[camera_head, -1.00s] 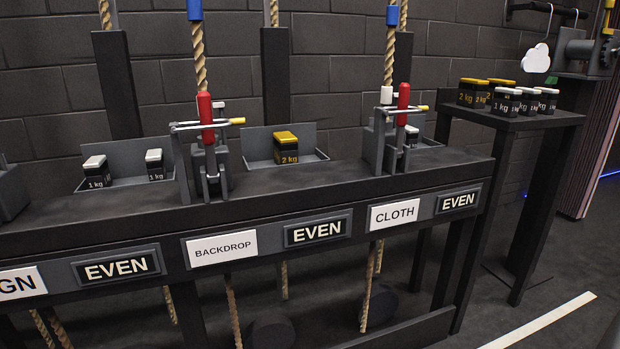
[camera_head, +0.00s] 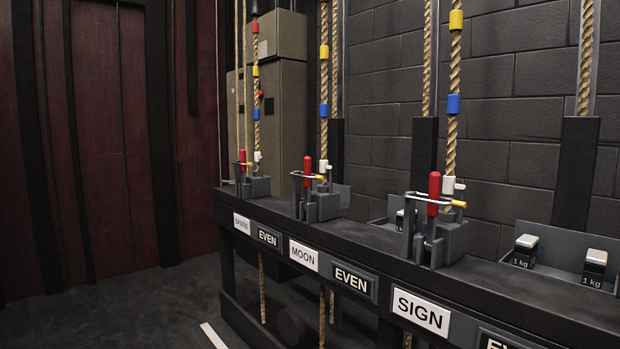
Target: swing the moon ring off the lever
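The moon station stands mid-rail, above the white MOON label (camera_head: 303,255) and a panel reading EVEN (camera_head: 355,281). Its red-handled lever (camera_head: 308,165) stands upright in a grey bracket (camera_head: 322,207). The moon ring (camera_head: 298,174) is a thin pale bar with a yellow end (camera_head: 320,178), lying across the lever at handle height. It appears to be around the lever, though the far side is too small to tell. My gripper is not in view.
Weights (camera_head: 524,250) sit in a tray at right. A cabinet (camera_head: 281,100) stands behind. Floor at left (camera_head: 130,315) is clear.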

